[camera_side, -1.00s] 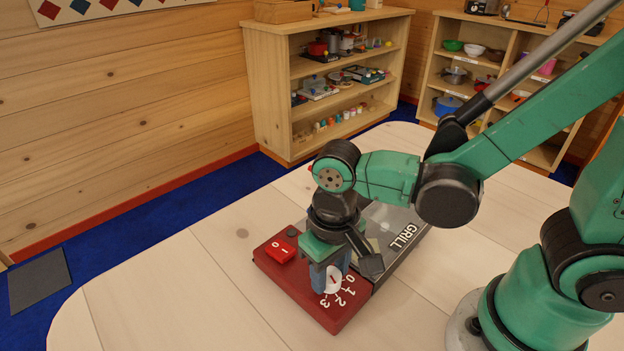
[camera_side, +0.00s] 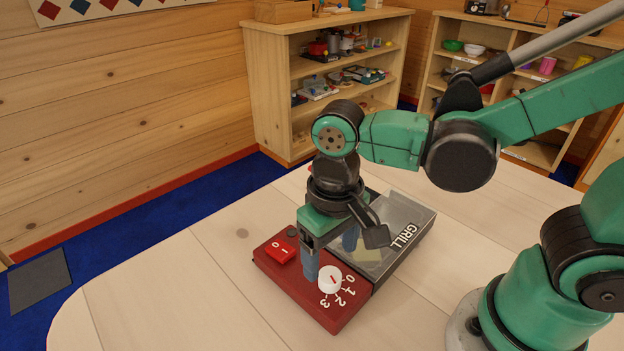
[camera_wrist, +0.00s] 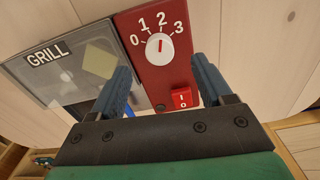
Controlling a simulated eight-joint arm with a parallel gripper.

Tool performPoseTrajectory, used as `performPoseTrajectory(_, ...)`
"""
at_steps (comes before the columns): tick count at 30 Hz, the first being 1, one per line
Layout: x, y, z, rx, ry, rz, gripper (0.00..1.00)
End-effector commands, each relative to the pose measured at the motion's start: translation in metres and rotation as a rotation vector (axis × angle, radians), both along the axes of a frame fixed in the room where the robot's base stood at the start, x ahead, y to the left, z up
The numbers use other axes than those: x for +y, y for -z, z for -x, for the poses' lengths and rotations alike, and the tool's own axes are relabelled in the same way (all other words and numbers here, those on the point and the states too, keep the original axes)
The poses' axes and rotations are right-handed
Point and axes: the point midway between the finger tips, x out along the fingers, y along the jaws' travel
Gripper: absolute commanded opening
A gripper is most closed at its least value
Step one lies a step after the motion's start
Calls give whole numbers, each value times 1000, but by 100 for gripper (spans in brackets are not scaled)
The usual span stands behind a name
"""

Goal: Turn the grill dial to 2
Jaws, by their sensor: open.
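The grill (camera_side: 312,302) lies on the table, with a red control panel and a grey lidded part marked GRILL. On the panel is a round white dial (camera_side: 330,279) with a short red mark, ringed by the numbers 0 to 3. In the wrist view the dial (camera_wrist: 160,47) shows its mark pointing up, roughly at the 2. My gripper (camera_side: 331,262) is open and empty above the panel. In the wrist view its blue fingers (camera_wrist: 161,68) are wide apart, with the dial beyond their tips and between them, untouched.
A red rocker switch (camera_side: 281,251) marked O and I sits on the panel near my finger; it also shows in the wrist view (camera_wrist: 181,97). The grill's clear lid (camera_side: 397,215) is behind my gripper. The table left of the grill is free.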

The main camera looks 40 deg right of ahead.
Motion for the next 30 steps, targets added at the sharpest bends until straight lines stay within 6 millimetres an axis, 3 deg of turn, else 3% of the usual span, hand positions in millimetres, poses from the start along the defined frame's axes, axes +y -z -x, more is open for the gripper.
performPoseTrajectory(6, 0, -14, 1, 0, 0, 0, 72)
performPoseTrajectory(19, -6, -18, -2, -28, 3, -12, 72)
performPoseTrajectory(30, -86, -44, -37, -511, -26, -28, 72)
